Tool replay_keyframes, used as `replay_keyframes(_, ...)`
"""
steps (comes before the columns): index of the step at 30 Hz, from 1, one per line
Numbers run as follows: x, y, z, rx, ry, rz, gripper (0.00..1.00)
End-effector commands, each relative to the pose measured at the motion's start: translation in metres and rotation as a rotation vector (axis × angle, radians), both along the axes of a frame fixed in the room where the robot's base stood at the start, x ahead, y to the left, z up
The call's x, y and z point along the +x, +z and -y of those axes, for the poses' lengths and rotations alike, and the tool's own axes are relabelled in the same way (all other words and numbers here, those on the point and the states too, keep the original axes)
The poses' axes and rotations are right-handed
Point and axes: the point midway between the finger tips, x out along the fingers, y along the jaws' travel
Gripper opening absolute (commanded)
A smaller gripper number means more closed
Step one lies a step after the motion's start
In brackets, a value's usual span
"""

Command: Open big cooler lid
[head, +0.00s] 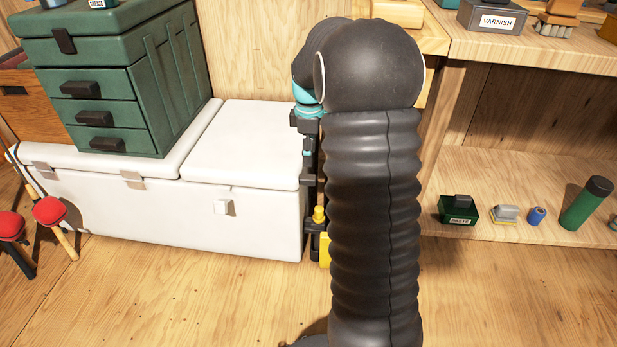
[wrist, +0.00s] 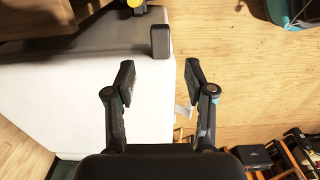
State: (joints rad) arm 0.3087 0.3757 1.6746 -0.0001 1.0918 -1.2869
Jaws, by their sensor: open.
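The big white cooler (head: 150,215) stands on the floor at left in the head view. Its right lid section (head: 245,145) lies flat and shut, with nothing on it. A small pale latch (head: 221,206) is on the front below that section. A green tackle box (head: 115,85) stands on the left lid section. A white surface (wrist: 75,100), apparently the cooler's, lies behind and left of the fingers. I cannot tell whether they touch it.
A wooden shelf unit (head: 530,160) with small tins and a green cylinder (head: 587,203) stands at right. A dark block (wrist: 160,41) shows ahead of the fingers.

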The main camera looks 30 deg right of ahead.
Motion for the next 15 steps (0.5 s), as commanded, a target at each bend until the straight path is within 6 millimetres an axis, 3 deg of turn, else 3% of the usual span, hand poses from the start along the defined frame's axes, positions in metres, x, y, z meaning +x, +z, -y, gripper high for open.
replay_keyframes(6,-0.001,-0.044,0.000,0.001,-0.001,-0.004,0.54)
replay_keyframes(15,-0.001,-0.079,0.000,0.001,-0.002,-0.001,0.54)
